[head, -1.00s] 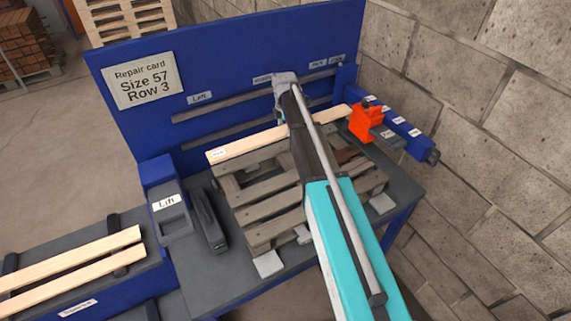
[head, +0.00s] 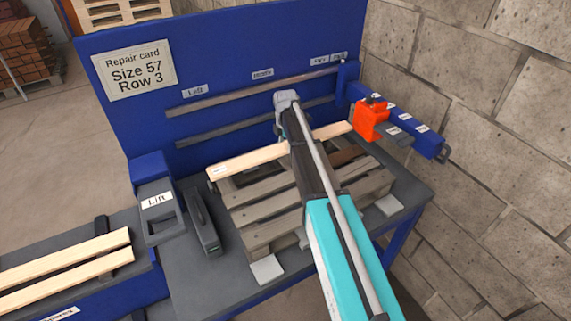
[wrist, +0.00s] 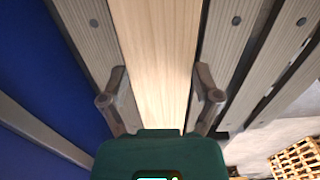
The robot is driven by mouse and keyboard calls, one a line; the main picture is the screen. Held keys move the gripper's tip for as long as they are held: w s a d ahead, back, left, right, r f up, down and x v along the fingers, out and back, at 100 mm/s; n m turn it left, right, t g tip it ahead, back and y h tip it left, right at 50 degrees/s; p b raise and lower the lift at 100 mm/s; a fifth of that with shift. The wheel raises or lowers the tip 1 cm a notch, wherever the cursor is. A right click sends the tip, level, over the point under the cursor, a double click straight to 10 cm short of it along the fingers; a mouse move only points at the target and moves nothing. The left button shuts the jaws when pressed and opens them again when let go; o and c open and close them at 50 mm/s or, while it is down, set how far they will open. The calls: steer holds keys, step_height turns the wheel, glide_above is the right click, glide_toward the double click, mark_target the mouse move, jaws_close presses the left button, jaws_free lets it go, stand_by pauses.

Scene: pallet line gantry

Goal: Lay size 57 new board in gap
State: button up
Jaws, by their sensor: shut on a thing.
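The new board (head: 235,161) is pale, clean wood with a small label near its left end. It lies lengthwise along the far side of the weathered grey pallet (head: 275,205) on the bench. My gripper (wrist: 160,75) is shut across the board's width, one finger on each side; in the head view my arm hides the grip. In the wrist view the board (wrist: 155,40) runs roughly parallel to the grey slats on either side. An opening shows in front of the board's left part. I cannot tell whether the board touches the pallet.
A blue back panel (head: 220,60) bears the repair card (head: 133,75), reading Size 57, Row 3. An orange tool (head: 371,120) stands on a blue rail at right. Two pale spare boards (head: 65,262) lie at left, near the Lift box (head: 157,215). A block wall is close at right.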

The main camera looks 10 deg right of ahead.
mark_target(285, 163)
steer(key=shift+f+b, duration=1.05)
steer(key=shift+f, duration=0.35)
steer(key=shift+f, duration=0.1)
steer(key=shift+f+b, duration=2)
steer(key=shift+b, duration=0.05)
steer(key=shift+f, duration=0.1)
steer(key=o, duration=1.1)
step_height(285, 163, up, 12)
steer(key=p, duration=1.2)
